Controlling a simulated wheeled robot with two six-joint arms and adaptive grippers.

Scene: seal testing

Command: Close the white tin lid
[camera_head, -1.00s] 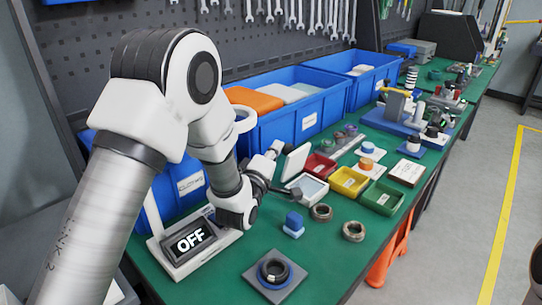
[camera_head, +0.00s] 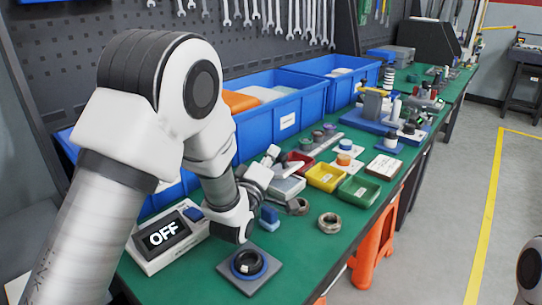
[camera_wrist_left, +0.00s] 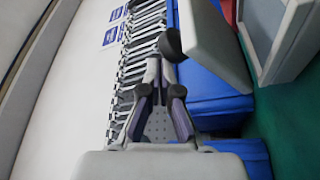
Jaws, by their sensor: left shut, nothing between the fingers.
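The white tin (camera_head: 287,189) stands on the green bench, partly behind my left wrist in the head view. Its grey-white body also shows at the upper right of the left wrist view (camera_wrist_left: 284,38). The hinged lid (camera_wrist_left: 214,42) is tilted up from the tin there, with a dark gap between them. In the head view the lid (camera_head: 290,168) looks low and foreshortened, so its angle is hard to tell. My left gripper (camera_head: 272,153) is shut and empty, close beside the lid. In the wrist view its fingers (camera_wrist_left: 164,80) lie by the lid's edge; contact is unclear.
Blue bins (camera_head: 285,118) stand behind. Red, yellow (camera_head: 325,177) and green (camera_head: 357,191) trays lie to the right. A blue block (camera_head: 268,218), metal rings (camera_head: 328,223) and a seal on a grey plate (camera_head: 249,265) are in front. An OFF display (camera_head: 165,235) is at left.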

